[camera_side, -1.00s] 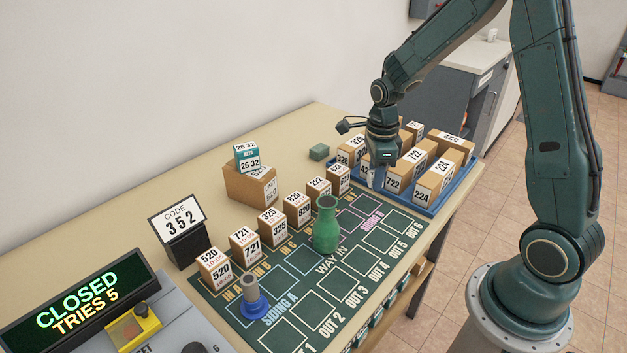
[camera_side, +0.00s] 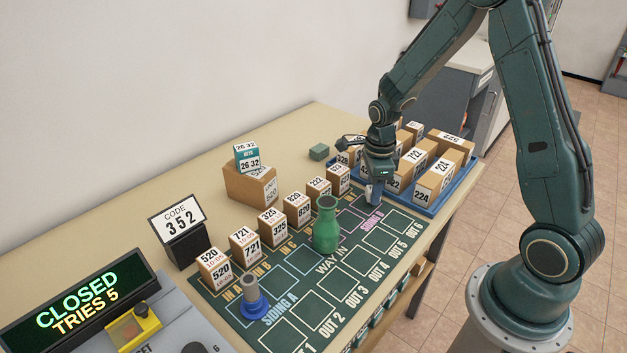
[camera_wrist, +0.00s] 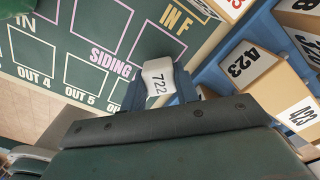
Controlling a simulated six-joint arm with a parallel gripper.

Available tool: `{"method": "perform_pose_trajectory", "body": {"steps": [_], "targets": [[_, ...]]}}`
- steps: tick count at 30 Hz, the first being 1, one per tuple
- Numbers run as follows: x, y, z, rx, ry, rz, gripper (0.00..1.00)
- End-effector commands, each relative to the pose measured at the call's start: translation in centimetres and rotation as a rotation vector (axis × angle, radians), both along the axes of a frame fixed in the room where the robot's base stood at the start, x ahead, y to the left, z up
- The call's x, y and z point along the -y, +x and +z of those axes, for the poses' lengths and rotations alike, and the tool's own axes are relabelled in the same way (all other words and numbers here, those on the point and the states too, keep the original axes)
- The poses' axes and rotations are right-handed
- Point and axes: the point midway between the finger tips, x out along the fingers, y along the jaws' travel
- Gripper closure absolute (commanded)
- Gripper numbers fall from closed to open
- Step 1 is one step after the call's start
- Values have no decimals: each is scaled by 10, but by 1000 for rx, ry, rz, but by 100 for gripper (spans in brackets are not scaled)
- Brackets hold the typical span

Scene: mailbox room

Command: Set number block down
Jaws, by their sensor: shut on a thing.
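My gripper (camera_side: 374,194) is over the far right part of the green mat (camera_side: 283,333), beside the purple SIDING label (camera_side: 371,219). In the wrist view, my gripper (camera_wrist: 160,88) is shut on a small block marked 722 (camera_wrist: 158,76), whose white face shows between the fingers. In the side view the fingers mostly hide this block. I cannot tell whether its underside touches the mat. In the wrist view, an outlined purple square lies just beyond it.
Several numbered blocks stand along the mat's back edge, including 520 (camera_side: 215,267) and 721 (camera_side: 244,244). A blue tray (camera_side: 436,211) of boxes is at right. The OUT squares look clear.

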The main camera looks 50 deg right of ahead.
Motion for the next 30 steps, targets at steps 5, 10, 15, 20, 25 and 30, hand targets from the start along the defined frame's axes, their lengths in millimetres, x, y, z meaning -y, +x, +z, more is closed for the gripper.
{"method": "perform_pose_trajectory", "body": {"steps": [5,10,15,20,25,30], "targets": [[0,0,-2,-1,1,0,50],[0,0,-2,-1,1,0,48],[0,0,-1,0,0,0,48],[0,0,4,2,-1,0,48],[0,1,17,4,-1,0,48],[0,1,39,4,-1,0,48]]}}
